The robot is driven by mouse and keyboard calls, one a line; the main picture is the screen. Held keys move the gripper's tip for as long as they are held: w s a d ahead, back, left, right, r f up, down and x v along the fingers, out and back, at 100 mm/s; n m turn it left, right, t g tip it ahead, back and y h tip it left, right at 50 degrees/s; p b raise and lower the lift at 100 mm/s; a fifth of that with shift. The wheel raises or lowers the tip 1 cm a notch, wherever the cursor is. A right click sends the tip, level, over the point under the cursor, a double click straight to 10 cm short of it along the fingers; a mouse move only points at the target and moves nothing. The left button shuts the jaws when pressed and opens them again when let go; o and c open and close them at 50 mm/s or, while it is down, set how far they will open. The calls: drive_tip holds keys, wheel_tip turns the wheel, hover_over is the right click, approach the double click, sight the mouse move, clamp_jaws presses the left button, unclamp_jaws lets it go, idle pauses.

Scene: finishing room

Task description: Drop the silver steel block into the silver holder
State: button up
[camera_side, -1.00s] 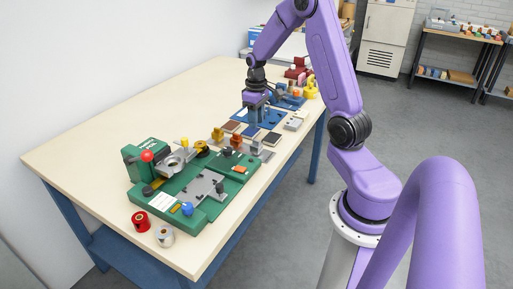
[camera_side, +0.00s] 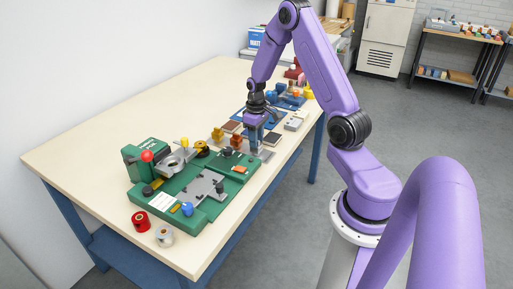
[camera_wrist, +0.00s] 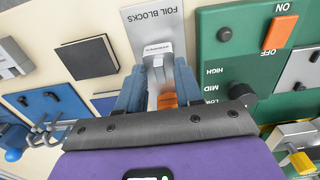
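A silver block (camera_wrist: 158,50) with small dark lettering lies on the grey plate (camera_wrist: 160,20) marked FOIL BLOCKS. An orange block (camera_wrist: 168,100) shows behind it, partly covered by my gripper. My gripper (camera_wrist: 160,72) is over this plate, its two blue-grey fingers apart on either side of the silver block; contact is not clear. In the side view, my gripper (camera_side: 253,146) is low over the plate (camera_side: 263,155) and hides the block. A grey metal plate (camera_side: 201,187) and a round silver part (camera_side: 174,163) are on the green machine (camera_side: 150,199); which is the holder is unclear.
The green machine, with a red knob (camera_side: 147,156), stands close to my gripper. A dark square pad (camera_wrist: 86,57) and a blue fixture (camera_wrist: 48,105) are on the other side. A red spool (camera_side: 141,221) is near the table's front. The table's wall side is clear.

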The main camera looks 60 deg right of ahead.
clamp_jaws()
drive_tip(key=shift+r, duration=0.15)
drive_tip(key=shift+r, duration=3.65)
wheel_tip(320, 180, up, 10)
drive_tip(key=w+a+n, duration=0.3)
drive_tip(key=w+a, duration=0.8)
drive_tip(key=a, duration=0.2)
drive_tip(key=w+a+n, duration=0.1)
drive_tip(key=w+a, duration=0.1)
drive_tip(key=a, duration=0.4)
drive_tip(key=w+a+n, duration=0.1)
drive_tip(key=w+a, duration=0.2)
drive_tip(key=a, duration=0.4)
wheel_tip(320, 180, down, 11)
drive_tip(key=shift+s+d, duration=0.25)
